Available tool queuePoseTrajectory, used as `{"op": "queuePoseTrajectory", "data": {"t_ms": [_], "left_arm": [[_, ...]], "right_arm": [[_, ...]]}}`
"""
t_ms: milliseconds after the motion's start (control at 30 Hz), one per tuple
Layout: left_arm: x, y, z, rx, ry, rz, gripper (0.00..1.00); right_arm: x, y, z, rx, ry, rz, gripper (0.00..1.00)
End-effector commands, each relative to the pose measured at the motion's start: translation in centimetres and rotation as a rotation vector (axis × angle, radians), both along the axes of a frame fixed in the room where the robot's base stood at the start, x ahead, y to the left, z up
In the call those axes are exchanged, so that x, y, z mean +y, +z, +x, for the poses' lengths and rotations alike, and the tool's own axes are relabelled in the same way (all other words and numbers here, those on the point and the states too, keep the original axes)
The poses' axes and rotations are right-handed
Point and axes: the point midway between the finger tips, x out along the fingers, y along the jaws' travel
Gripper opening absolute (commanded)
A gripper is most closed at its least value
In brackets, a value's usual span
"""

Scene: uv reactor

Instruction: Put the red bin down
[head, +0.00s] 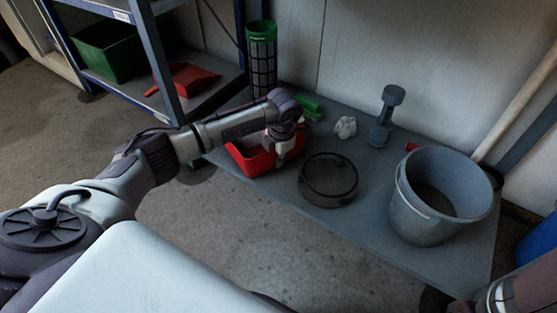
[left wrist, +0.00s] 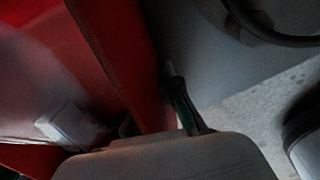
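The red bin (head: 247,164) is at the front edge of the low grey bench in the head view, beyond my left forearm. It looks upright, and I cannot tell if its whole base rests on the bench. My left gripper (head: 284,146) is at its right side, pointing down. In the left wrist view the bin's red wall (left wrist: 125,50) runs between the two fingers of my left gripper (left wrist: 130,118). A pale fingertip is inside the bin and a dark finger is outside; the fingers look spread around the wall. My right gripper is not in view.
On the grey bench (head: 350,222) stand a dark round ring (head: 328,199), a grey bucket (head: 418,221), a blue-grey tool (head: 381,132), a crumpled white piece (head: 345,127) and a green-topped mesh cylinder (head: 262,65). A blue shelf with a green crate (head: 108,52) is at left.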

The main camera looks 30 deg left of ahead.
Motion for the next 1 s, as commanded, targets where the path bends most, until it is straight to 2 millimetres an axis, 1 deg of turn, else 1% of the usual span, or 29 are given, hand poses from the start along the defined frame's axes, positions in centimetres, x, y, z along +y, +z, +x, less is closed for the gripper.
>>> {"op": "queuePoseTrajectory", "data": {"t_ms": [67, 100, 233, 567, 667, 767, 900, 1000], "left_arm": [[0.0, -0.2, 0.1, -0.002, 0.000, 0.000, 0.00], [0.0, -0.2, 0.0, 0.000, 0.000, 0.000, 0.09], [0.0, -0.2, 0.0, 0.000, 0.000, -0.001, 0.30], [0.0, 0.0, 0.0, 0.000, 0.000, -0.001, 0.31], [-0.1, 1.2, 0.0, -0.001, -0.001, 0.000, 0.31], [-0.3, 3.1, -0.1, -0.002, -0.002, -0.001, 0.31], [-0.5, 6.5, -0.2, -0.003, -0.001, 0.000, 0.31], [-0.7, 8.6, -0.3, -0.001, -0.001, 0.000, 0.31]], "right_arm": [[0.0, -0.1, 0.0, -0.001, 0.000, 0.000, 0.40], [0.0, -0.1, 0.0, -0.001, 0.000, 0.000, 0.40], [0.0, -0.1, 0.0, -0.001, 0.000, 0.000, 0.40], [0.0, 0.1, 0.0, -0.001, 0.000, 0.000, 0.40], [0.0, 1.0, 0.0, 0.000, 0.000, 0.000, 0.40], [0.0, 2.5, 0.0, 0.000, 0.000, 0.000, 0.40], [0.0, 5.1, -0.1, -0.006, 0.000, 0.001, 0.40], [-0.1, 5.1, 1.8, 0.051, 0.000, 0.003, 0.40]]}}
